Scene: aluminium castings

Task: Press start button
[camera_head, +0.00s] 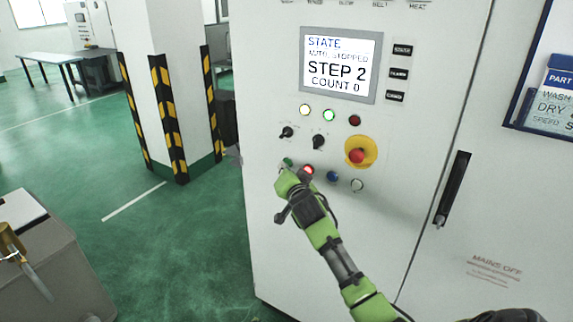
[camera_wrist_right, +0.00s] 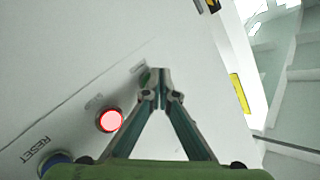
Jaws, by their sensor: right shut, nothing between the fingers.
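A row of push buttons sits on the white control cabinet (camera_head: 275,60) in the head view. The green button (camera_head: 287,162) at the row's left end is partly hidden by my right gripper (camera_head: 286,178). A lit red button (camera_head: 308,169) is just right of it, then a blue one (camera_head: 333,176) and a white one (camera_head: 357,185). In the right wrist view my right gripper (camera_wrist_right: 160,72) is shut and empty. Its tips are at or close to the green button (camera_wrist_right: 145,78), and contact cannot be told. The red button (camera_wrist_right: 110,120) and blue RESET button (camera_wrist_right: 55,163) show at lower left.
A screen (camera_head: 338,62) reads AUTO STOPPED, STEP 2, COUNT 0. A red emergency stop (camera_head: 357,156) on a yellow base and two black knobs are above the button row. A black door handle (camera_head: 453,189) is at right. A striped pillar (camera_head: 165,100) and open green floor are at left.

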